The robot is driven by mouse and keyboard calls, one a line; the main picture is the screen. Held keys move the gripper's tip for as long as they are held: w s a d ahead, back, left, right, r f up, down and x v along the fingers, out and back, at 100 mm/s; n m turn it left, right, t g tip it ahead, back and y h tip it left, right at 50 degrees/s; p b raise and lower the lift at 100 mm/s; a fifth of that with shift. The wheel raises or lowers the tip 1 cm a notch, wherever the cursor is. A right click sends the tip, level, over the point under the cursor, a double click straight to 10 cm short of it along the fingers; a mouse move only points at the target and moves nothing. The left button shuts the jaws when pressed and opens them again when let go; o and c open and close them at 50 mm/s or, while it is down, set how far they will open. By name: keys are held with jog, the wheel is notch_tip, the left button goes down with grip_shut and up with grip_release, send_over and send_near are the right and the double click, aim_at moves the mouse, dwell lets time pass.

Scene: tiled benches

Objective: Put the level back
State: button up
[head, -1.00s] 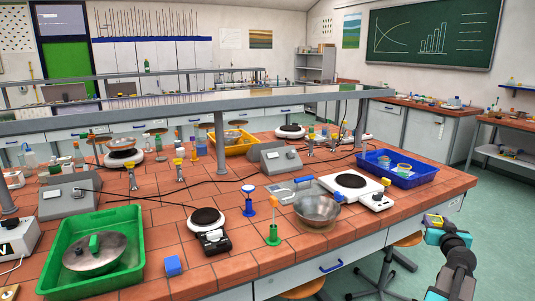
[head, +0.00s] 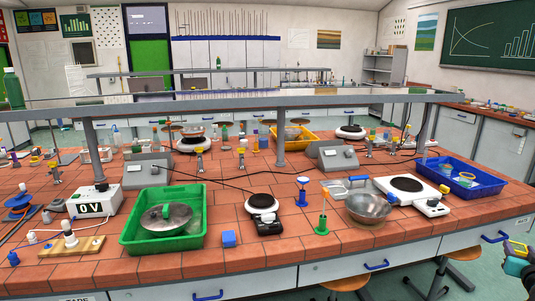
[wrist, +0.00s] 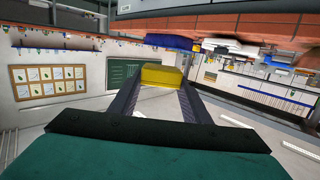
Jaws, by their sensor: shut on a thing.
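The level is a small yellow block (wrist: 162,77) held between the two dark fingers of my gripper (wrist: 155,95) in the wrist view. My gripper is shut on it. In the head view my gripper (head: 515,250) is at the right edge, partly cut off by the frame, with a yellow piece of the level (head: 519,247) showing. It is over the floor, off the front right corner of the tiled bench (head: 400,245), apart from it. Much of the level is hidden by the fingers or out of frame.
A grey rail (head: 230,110) crosses above. Stools (head: 462,254) stand below the front edge.

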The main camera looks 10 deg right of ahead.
jog(key=shift+a, duration=0.15)
jog(key=w+a+f+n+t+y, duration=0.3)
jog(key=w+a+n+y, duration=0.25)
jog(key=w+a, duration=0.95)
jog(key=w+a+f+n+t+y, duration=0.3)
jog(key=w+a+y, duration=0.55)
jog(key=a, duration=0.95)
jog(key=w+a+f+n+g+y, duration=0.1)
jog(key=a+n+g+y, duration=0.2)
jog(key=a, duration=1.7)
jog(key=w+a+f+n+g+y, duration=0.1)
jog(key=a+n+g+y, duration=0.3)
jog(key=a, duration=1.5)
jog(key=n+y, duration=0.3)
jog(key=n, duration=0.1)
jog(key=shift+a+f+g+y, duration=0.3)
jog(key=shift+a+f+y, duration=0.1)
jog(key=shift+w+n, duration=0.1)
jog(key=shift+n, duration=0.15)
